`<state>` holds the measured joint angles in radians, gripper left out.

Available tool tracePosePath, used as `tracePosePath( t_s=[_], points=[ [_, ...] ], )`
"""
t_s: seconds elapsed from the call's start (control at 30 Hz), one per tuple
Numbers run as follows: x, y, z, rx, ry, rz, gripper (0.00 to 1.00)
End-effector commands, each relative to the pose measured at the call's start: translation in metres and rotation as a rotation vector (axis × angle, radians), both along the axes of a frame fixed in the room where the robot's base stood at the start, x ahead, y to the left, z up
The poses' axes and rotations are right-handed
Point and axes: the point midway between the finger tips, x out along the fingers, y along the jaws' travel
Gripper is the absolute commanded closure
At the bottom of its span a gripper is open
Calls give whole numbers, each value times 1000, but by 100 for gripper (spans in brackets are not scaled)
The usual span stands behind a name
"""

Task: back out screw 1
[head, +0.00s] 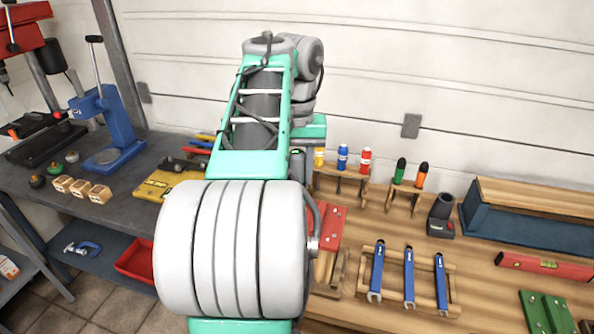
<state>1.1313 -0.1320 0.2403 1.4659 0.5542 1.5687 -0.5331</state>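My arm fills the middle of the head view, and my gripper is hidden behind it. A red plate or block (332,226) shows in part just right of the arm, with a few small spots on it that may be screw heads. I cannot tell which is screw 1. Wooden pieces (327,268) show below the red plate, partly covered by my arm. Yellow (319,157), blue (342,157) and red (365,160) handled tools stand in a wooden rack (340,185). Green (400,170) and orange (422,174) handled tools stand in a second rack.
Several blue wrenches (409,275) lie on a wooden holder on the bench. A dark cup-shaped holder (441,215), a blue wood-topped block (520,212), a red level (545,266) and a green block (547,313) lie right. A blue press (108,130) stands on the left bench. Bare bench (478,285) shows between.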

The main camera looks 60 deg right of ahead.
Motion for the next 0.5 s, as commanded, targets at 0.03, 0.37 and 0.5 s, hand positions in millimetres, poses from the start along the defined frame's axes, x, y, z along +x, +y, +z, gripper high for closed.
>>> tracePosePath(
  t_s=[0.03, 0.37, 0.5],
  points=[
    [0, 1, 6, 8, 1, -1, 100],
    [0, 0, 41, -1, -1, 1, 100],
    [0, 0, 54, -2, -2, 0, 100]
  ],
)
